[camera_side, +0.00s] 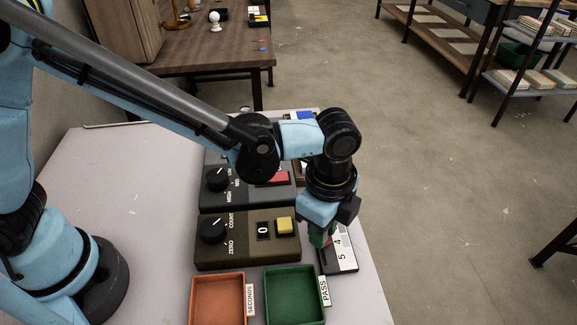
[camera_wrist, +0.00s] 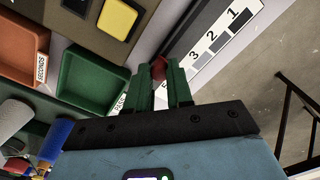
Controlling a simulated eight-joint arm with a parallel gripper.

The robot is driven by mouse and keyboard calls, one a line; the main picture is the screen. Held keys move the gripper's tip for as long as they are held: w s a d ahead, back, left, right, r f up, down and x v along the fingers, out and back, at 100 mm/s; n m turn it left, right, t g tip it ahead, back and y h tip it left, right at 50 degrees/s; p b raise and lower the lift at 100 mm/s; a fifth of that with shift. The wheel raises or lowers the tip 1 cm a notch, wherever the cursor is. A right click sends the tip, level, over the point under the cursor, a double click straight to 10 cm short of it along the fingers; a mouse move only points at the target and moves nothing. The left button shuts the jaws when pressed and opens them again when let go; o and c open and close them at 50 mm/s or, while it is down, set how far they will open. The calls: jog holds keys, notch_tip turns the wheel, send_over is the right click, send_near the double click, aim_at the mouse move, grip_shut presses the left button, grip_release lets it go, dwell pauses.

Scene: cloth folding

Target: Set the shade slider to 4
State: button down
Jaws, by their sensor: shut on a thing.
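The shade slider panel (camera_side: 345,262) lies at the right edge of the table, with the numbers 4 and 5 visible in the side view. In the wrist view its scale strip (camera_wrist: 212,48) shows 1, 2 and 3 beside grey shade patches. The red slider knob (camera_wrist: 158,68) sits between the green fingertips of my gripper (camera_wrist: 166,80). My gripper (camera_side: 321,238) points down over the panel and is shut on the knob. The knob looks roughly level with 4 in the side view; fingers hide the exact alignment. The 4 is hidden in the wrist view.
A counter box with a dial and yellow button (camera_side: 285,226) stands left of the slider. Another dial box with a red button (camera_side: 222,196) is behind it. An orange tray (camera_side: 193,300) and green tray (camera_side: 323,310) are in front. Open floor lies right.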

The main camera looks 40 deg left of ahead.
jog(key=c, duration=1.3)
grip_release()
notch_tip(320, 180, up, 12)
jog(key=shift+r, duration=0.1)
jog(key=s+a+n+t, duration=0.1)
jog(key=a+n+t, duration=0.1)
jog(key=a+n, duration=0.4)
jog(key=s+a+f+n+t, duration=0.1)
jog(key=a+n+t, duration=0.1)
jog(key=a+n, duration=0.4)
jog(key=s+a+n+t, duration=0.1)
jog(key=a+n+t, duration=0.2)
jog(key=a, duration=1.1)
jog(key=shift+a+f+n, duration=0.15)
jog(key=shift+a+n, duration=0.05)
jog(key=shift+n, duration=1.3)
